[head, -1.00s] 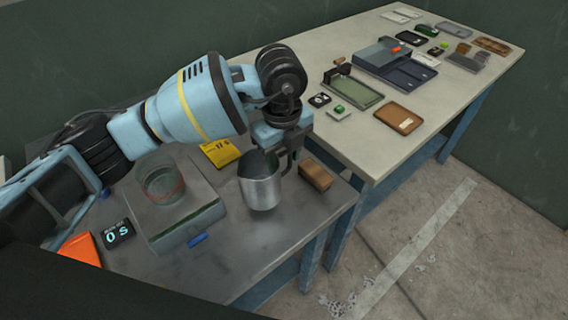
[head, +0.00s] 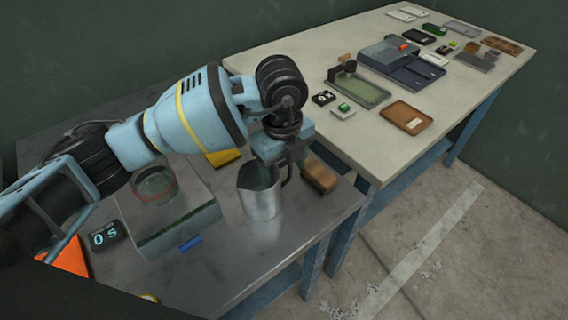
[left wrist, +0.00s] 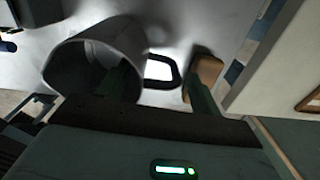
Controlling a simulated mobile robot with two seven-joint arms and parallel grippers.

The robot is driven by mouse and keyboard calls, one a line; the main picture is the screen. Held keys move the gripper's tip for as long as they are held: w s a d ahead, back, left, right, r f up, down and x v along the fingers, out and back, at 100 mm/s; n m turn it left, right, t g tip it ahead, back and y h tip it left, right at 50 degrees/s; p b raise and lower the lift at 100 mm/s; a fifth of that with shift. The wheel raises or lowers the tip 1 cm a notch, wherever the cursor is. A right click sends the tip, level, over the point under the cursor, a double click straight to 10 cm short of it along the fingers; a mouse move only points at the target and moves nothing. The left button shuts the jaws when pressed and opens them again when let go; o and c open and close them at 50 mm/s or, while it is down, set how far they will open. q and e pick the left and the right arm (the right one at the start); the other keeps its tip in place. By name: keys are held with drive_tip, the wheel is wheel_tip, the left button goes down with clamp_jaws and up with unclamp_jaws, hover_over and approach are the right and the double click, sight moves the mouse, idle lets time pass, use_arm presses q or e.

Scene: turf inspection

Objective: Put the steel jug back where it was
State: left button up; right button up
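The steel jug (head: 260,199) stands upright on the dark metal bench (head: 255,262), to the right of the grey block and left of a brown wooden block. Its handle points right. My left gripper (head: 281,168) is above the jug's handle side, pointing down. In the left wrist view the fingers are spread apart. One reaches over or into the jug (left wrist: 82,62); the other is beyond the handle, near the wooden block. The handle lies between them, with gaps visible. My right gripper is not in view.
A grey block (head: 178,228) bears a glass beaker (head: 157,186) with a red line. A timer (head: 104,236), blue item (head: 190,243), yellow packet (head: 222,157) and wooden block (head: 320,176) are nearby. A paler table (head: 350,135) with trays adjoins. The bench front is clear.

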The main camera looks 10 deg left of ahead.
use_arm(q)
wheel_tip(320, 180, up, 12)
drive_tip(key=shift+s+r+p, duration=0.15)
drive_tip(key=shift+p, duration=0.2)
idle(0.5)
drive_tip(key=shift+a, duration=0.1)
